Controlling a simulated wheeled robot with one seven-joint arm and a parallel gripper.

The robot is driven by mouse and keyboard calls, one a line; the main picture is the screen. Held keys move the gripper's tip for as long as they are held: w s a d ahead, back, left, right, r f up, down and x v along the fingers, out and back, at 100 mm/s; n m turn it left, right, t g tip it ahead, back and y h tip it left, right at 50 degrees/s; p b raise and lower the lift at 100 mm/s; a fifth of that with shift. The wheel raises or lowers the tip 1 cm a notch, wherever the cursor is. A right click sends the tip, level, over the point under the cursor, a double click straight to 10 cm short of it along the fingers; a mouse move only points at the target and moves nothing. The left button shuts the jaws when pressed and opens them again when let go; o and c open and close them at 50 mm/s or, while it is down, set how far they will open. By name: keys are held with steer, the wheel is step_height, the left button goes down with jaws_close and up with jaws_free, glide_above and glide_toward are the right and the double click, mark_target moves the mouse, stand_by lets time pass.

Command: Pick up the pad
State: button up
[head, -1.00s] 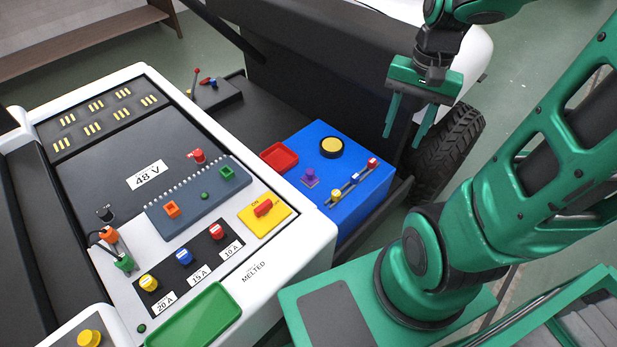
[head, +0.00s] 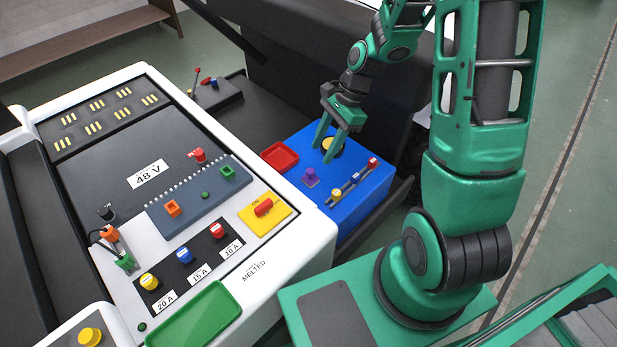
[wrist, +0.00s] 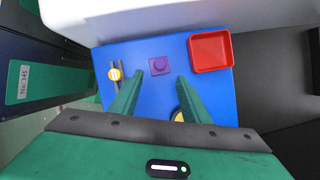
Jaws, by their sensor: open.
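No thing is labelled as the pad. A round yellow disc in a black ring (head: 327,143) and a small purple piece with a round knob (head: 310,177) are on the blue box (head: 350,205). My gripper (head: 324,149) is open and empty, pointing down over the box near the yellow disc, its fingers partly covering it. In the wrist view, the purple piece (wrist: 159,66) lies just beyond the fingertips, between their lines.
A red tray (head: 280,157) sits at the box's back-left corner. A slider rail with small red, blue and yellow knobs (head: 353,181) runs along the right side. The white control panel (head: 290,260) with a green tray (head: 205,315) stands left.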

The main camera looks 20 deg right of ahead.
mark_target(310, 170)
steer(key=x, duration=0.3)
steer(key=shift+a+f, duration=0.15)
steer(key=shift+f, duration=0.2)
steer(key=shift+a+x, duration=0.15)
steer(key=shift+x, duration=1.2)
steer(key=shift+a+x, duration=0.15)
steer(key=shift+x, duration=1.15)
steer(key=shift+r, duration=0.1)
steer(key=c, duration=0.8)
steer(key=shift+r, duration=0.35)
jaws_close()
step_height(310, 170, up, 9)
steer(key=shift+r, duration=0.2)
